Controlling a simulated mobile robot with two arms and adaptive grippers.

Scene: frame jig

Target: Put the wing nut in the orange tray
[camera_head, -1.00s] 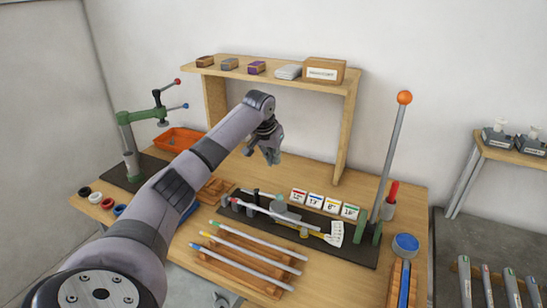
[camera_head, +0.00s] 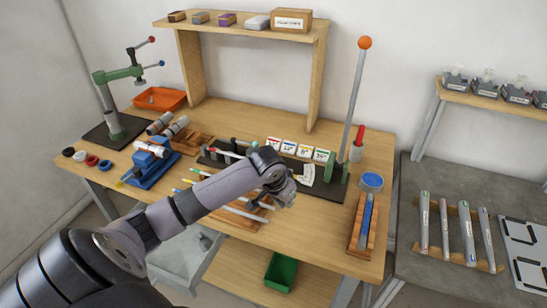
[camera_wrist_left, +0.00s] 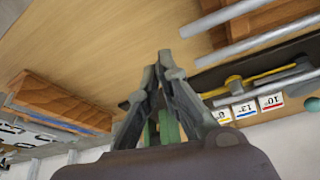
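The orange tray (camera_head: 168,105) stands at the back left of the table, beside the shelf's left leg. A small dull speck shows inside it, too small to tell whether it is the wing nut. I cannot make out the wing nut anywhere else. My left gripper (camera_head: 289,197) is over the front middle of the table, far to the right of the tray. In the left wrist view its two fingers (camera_wrist_left: 157,66) come together at the tips with nothing seen held between the tips. Green parts show between the fingers lower down. My right gripper is not in view.
A green clamp stand (camera_head: 115,122) rises left of the tray. A blue fixture (camera_head: 150,164) stands front left. Rods lie on a wooden rack under my arm. A tall orange-knobbed lever (camera_head: 358,95) stands right. A green bin (camera_head: 281,271) sits on the lower shelf.

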